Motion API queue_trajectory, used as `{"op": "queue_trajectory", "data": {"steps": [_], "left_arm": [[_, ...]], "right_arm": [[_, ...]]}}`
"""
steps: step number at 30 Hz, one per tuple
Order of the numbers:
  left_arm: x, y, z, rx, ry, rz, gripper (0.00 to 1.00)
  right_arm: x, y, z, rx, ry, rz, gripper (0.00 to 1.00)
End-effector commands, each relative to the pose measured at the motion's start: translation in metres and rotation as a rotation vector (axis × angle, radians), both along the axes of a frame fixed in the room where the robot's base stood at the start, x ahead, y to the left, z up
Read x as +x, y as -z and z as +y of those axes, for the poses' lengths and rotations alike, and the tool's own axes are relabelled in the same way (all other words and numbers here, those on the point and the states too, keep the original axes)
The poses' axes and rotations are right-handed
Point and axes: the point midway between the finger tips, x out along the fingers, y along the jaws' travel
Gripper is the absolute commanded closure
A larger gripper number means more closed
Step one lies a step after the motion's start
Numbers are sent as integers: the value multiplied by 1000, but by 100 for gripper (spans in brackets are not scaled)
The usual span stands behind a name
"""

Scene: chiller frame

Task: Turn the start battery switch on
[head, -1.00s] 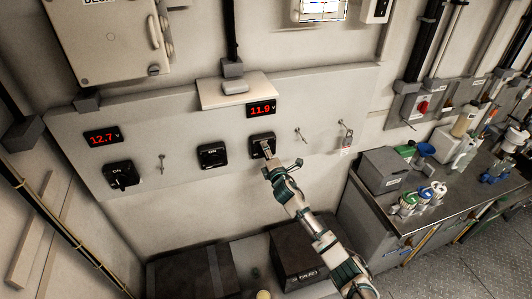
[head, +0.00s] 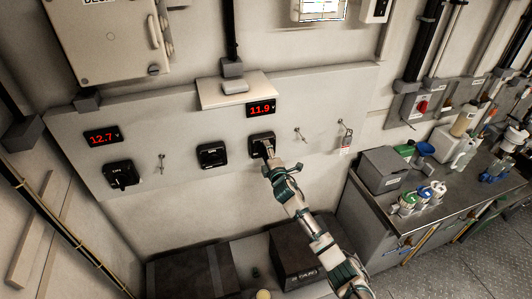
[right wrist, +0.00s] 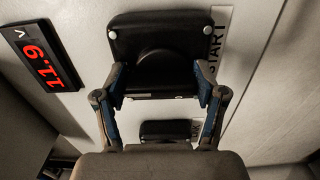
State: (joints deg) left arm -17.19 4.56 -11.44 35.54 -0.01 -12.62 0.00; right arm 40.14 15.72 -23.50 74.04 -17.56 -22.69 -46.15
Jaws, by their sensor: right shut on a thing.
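The start battery switch (head: 256,142) is the black rotary switch on the grey wall panel, below the red 11.9 display (head: 261,109). In the right wrist view the switch (right wrist: 160,40) fills the top middle, beside a partly hidden START label (right wrist: 212,55). My right gripper (head: 268,150) is at the switch's front, its fingers (right wrist: 160,92) on both sides of the knob and shut on it. The knob's exact angle is hard to tell. My left gripper is not in view.
Another black switch (head: 212,155) marked ON sits left, and a third (head: 118,175) further left below the 12.7 display (head: 102,137). Keys (head: 300,134) stick out of the panel at right. Dark boxes (head: 190,275) stand below. A bench (head: 420,215) with bottles is at right.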

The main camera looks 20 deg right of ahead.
Motion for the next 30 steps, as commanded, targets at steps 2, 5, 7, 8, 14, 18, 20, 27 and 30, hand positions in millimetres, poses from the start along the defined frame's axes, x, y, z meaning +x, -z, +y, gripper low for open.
{"op": "queue_trajectory", "data": {"steps": [2, 5, 7, 8, 14, 18, 20, 27, 30], "left_arm": [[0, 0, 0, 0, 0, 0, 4], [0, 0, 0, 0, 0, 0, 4], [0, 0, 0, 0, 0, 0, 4], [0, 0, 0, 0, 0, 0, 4], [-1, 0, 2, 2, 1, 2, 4], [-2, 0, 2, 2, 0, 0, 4], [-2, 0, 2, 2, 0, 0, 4], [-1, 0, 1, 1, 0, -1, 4], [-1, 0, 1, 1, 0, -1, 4]], "right_arm": [[0, 6, -1, 2, 3, 11, 22], [0, 5, -1, 2, 3, 10, 4], [0, 4, -1, 1, 2, 8, 4], [0, 4, -1, 1, 2, 7, 4], [-1, 2, 0, 0, 1, 4, 4], [-9, 3, -1, -1, 2, 5, 4], [-17, 3, -1, 0, 0, 3, 4], [-66, 4, -3, -1, -1, 5, 4], [-87, 5, -4, 0, 0, 7, 4]]}}
